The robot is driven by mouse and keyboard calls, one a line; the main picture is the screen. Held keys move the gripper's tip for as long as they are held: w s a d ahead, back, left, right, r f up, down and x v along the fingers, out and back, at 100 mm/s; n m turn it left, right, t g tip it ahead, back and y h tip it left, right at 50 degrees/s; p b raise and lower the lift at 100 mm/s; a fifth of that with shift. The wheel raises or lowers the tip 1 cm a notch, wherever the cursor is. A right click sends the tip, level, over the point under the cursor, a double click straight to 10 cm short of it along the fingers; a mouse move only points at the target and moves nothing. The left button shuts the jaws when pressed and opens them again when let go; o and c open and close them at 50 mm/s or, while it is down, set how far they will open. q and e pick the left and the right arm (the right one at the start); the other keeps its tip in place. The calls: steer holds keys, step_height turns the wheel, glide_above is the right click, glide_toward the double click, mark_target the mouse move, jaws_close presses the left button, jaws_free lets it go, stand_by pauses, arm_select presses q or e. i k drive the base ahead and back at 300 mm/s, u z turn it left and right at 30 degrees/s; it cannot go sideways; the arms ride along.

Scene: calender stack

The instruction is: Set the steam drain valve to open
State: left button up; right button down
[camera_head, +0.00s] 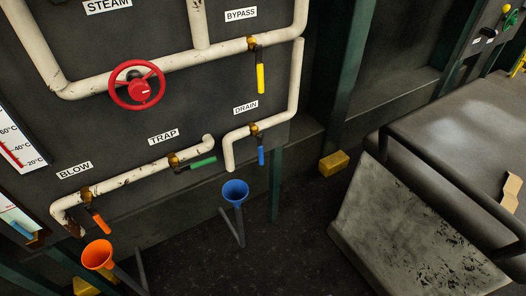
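The drain valve (254,129) is a brass body on a white pipe, just below the DRAIN label (246,108). Its blue lever (261,155) hangs straight down, across the short sloping run of pipe. The pipe's outlet end bends down left of the lever, above a blue funnel (235,191). Neither of my grippers is in view.
Other valves sit on the same dark panel: a yellow lever (260,78) under BYPASS, a green lever (203,163) by TRAP, an orange lever (100,222) by BLOW, and a red handwheel (137,85). An orange funnel (98,254) stands low left. A dark machine (450,130) fills the right.

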mark_target(260, 146)
steer(key=k, duration=0.5)
steer(key=z, duration=1.05)
steer(key=i, duration=1)
steer(key=u, duration=2.5)
